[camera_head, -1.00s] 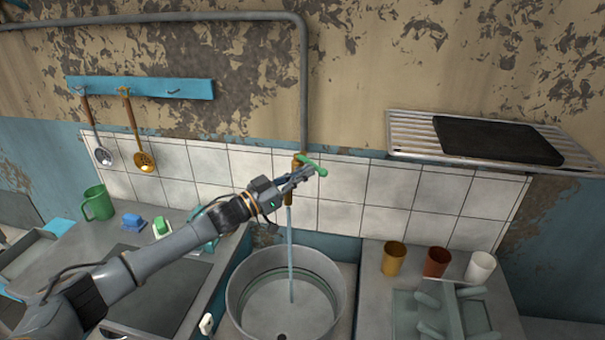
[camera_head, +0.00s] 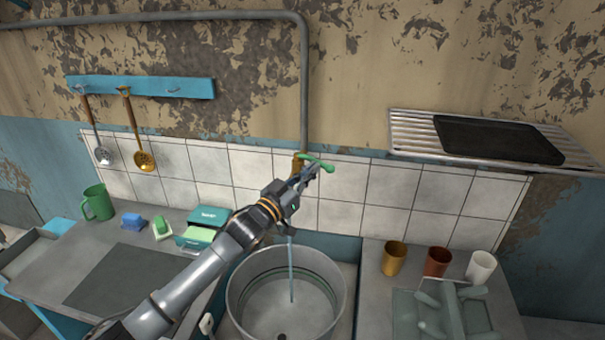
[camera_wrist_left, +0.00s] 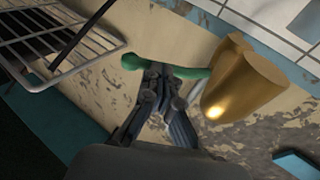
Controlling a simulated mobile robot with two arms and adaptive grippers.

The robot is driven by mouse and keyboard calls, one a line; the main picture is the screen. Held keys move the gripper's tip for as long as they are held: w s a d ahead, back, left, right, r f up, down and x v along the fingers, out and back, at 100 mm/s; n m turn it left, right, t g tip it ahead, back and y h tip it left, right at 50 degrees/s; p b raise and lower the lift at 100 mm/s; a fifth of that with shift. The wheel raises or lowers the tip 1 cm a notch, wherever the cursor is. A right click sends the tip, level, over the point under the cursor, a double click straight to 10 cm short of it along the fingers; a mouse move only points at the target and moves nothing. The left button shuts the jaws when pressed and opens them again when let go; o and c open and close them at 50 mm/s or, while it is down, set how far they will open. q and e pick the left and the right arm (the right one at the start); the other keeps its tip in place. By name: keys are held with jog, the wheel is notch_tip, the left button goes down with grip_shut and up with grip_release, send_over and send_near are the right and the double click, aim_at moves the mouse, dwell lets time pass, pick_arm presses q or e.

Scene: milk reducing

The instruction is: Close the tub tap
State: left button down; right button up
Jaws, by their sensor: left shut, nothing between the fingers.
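The tub tap has a green handle (camera_head: 318,162) on a brass body (camera_head: 297,165) at the foot of the wall pipe. Water (camera_head: 291,270) runs from it in a thin stream into the round metal tub (camera_head: 236,285). My left gripper (camera_head: 308,174) is shut and empty, with its fingertips at the handle. In the left wrist view, the closed fingertips (camera_wrist_left: 167,72) reach the green handle (camera_wrist_left: 190,72), and the brass tap body (camera_wrist_left: 240,85) is to their right. I cannot tell whether they touch the handle. My arm hides the spout. My right gripper is not in view.
A rack (camera_head: 410,147) with a black tray (camera_head: 495,140) is on the wall at the right. Three cups, including a brown one (camera_head: 437,262), stand on the right counter. A green mug (camera_head: 98,203) is at the left.

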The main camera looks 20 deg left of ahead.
aim_at(326, 165)
pick_arm(q)
jog(key=shift+w+d+n+t+y+b, duration=0.15)
jog(key=shift+w+d+n+y+b, duration=0.25)
jog(key=shift+w+y, duration=0.4)
jog(key=shift+w+d+n+t+y+b, duration=0.15)
jog(key=shift+w+d+n+y, duration=0.35)
jog(key=shift+w+y, duration=0.3)
jog(key=shift+w+d+n+t+y+b, duration=0.1)
jog(key=shift+w+d+n+y+b, duration=0.3)
jog(key=shift+w+y, duration=0.4)
jog(key=shift+s, duration=0.15)
